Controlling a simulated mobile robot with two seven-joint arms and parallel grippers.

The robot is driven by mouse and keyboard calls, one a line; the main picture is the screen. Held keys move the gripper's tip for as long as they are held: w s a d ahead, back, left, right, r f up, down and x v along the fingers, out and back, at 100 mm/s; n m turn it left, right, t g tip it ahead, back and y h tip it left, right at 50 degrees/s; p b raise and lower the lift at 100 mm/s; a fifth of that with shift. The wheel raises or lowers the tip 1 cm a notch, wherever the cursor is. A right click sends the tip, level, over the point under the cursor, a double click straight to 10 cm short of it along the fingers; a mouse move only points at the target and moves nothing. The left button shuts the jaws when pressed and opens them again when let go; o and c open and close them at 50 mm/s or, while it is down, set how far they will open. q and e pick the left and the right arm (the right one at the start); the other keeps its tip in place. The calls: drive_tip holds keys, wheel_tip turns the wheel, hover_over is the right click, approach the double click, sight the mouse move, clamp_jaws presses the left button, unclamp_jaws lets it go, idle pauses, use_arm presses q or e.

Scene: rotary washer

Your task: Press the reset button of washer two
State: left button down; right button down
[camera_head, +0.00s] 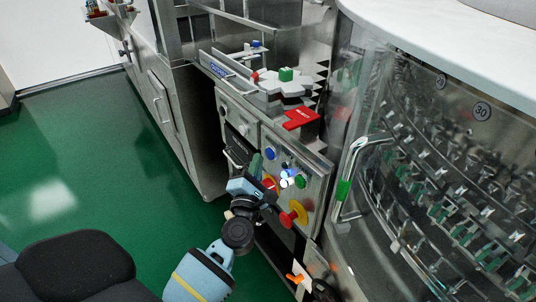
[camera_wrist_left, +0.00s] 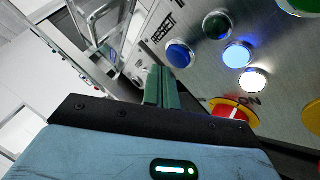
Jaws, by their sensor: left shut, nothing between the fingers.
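The washer control panel (camera_head: 313,184) faces me on the front of the steel cabinet. Its blue button (camera_head: 270,153) is at the upper left of the button group. In the left wrist view this blue button (camera_wrist_left: 180,54) sits beside dark lettering that looks like RESET. My left gripper (camera_head: 257,158) is shut and empty, its green fingers pointing up at the panel just below and left of the blue button. In the left wrist view the fingertips (camera_wrist_left: 159,70) appear just short of the button; I cannot tell whether they touch. My right gripper is out of view.
Lit buttons (camera_wrist_left: 237,54), a green button (camera_head: 300,181), a red-and-yellow switch (camera_wrist_left: 233,110) and a large red knob on yellow (camera_head: 290,217) are close by. A handle (camera_head: 350,180) sticks out at the right. The green floor (camera_head: 110,160) is open at the left.

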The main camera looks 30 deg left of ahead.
use_arm(q)
drive_tip(key=s, duration=0.1)
drive_tip(key=s+a, duration=0.1)
drive_tip(key=s, duration=0.1)
drive_tip(key=s+a+p, duration=0.1)
drive_tip(key=shift+s, duration=0.3)
idle(0.7)
